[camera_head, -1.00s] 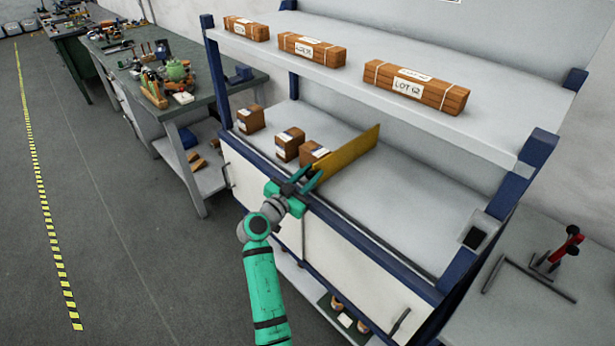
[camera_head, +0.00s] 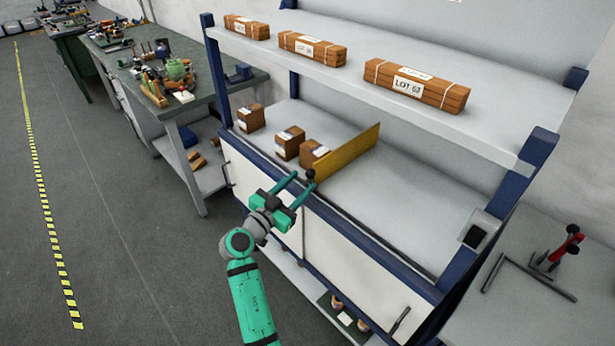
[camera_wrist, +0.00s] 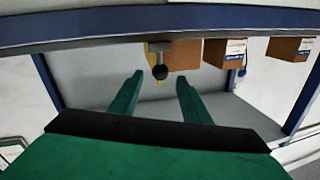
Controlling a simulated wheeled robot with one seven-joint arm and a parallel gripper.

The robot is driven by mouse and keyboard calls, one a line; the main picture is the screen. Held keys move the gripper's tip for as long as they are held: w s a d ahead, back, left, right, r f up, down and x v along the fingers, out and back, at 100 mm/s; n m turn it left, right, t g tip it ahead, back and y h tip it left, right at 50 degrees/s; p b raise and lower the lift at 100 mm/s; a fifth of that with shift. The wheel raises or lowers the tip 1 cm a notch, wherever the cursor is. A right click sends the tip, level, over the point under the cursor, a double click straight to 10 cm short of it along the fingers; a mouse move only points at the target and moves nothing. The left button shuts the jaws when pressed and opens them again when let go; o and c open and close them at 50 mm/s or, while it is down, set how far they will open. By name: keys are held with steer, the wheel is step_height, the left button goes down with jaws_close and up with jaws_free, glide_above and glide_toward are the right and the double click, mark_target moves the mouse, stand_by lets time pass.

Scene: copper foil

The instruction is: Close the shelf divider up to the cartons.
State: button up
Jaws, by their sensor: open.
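The yellow shelf divider (camera_head: 347,154) stands upright on the lower shelf, with a black knob (camera_head: 311,174) at its front end. Three brown cartons stand to its left: the nearest (camera_head: 316,150), a middle one (camera_head: 290,142) and a far one (camera_head: 251,117). The nearest carton is right beside the divider; I cannot tell if they touch. My gripper (camera_head: 303,180) is open and empty in front of the shelf edge. In the wrist view the knob (camera_wrist: 160,72) shows between and beyond the open fingertips (camera_wrist: 159,80), apart from them.
A blue front rail (camera_head: 345,228) runs along the shelf above white cabinet doors (camera_head: 335,250). The upper shelf (camera_head: 345,80) carries tied brown bundles. The lower shelf right of the divider (camera_head: 400,195) is clear. A workbench (camera_head: 210,100) with tools stands at the left.

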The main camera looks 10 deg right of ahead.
steer(key=shift+v, duration=2.35)
steer(key=s+a+f+n+t+y, duration=0.1)
steer(key=s+f+n+y, duration=0.25)
steer(key=f, duration=0.35)
steer(key=s+f+n+y, duration=0.2)
steer(key=s+f, duration=0.3)
steer(key=f, duration=0.3)
steer(key=s+a+f+n+y, duration=0.2)
steer(key=s+f, duration=0.2)
steer(key=s, duration=0.3)
steer(key=s+a+f+n+y, duration=0.1)
steer(key=s+f+n+y, duration=0.1)
steer(key=s+f, duration=0.35)
steer(key=s+a+r+n+y, duration=0.1)
steer(key=s+r+y, duration=0.1)
steer(key=s, duration=0.7)
steer(key=s+a+r+n+y, duration=0.1)
steer(key=s+a, duration=0.1)
steer(key=s, duration=0.7)
steer(key=s+r+t, duration=0.1)
steer(key=s+r, duration=0.8)
steer(key=s, duration=0.2)
steer(key=shift+d+r+t, duration=0.25)
steer(key=shift+d+t, duration=0.05)
steer(key=shift+d, duration=0.15)
